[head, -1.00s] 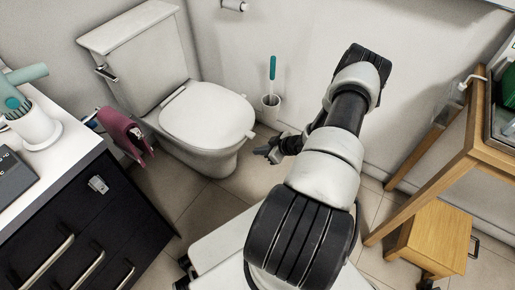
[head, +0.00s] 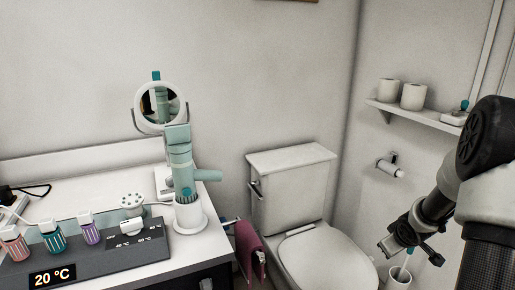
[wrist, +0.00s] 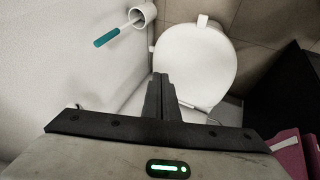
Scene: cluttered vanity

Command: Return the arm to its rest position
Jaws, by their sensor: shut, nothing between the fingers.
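My gripper (wrist: 160,82) is shut and empty, with its fingers together in the wrist view. In the head view my gripper (head: 386,246) is at the right, in front of the wall and to the right of the toilet. My arm fills the right edge of that view. In the wrist view the fingertips lie in the picture just beside the toilet seat (wrist: 198,62); I cannot tell the distance.
A toilet (head: 292,195) stands at the back wall. A brush holder (head: 400,278) is near my gripper. A shelf (head: 425,116) holds two paper rolls.

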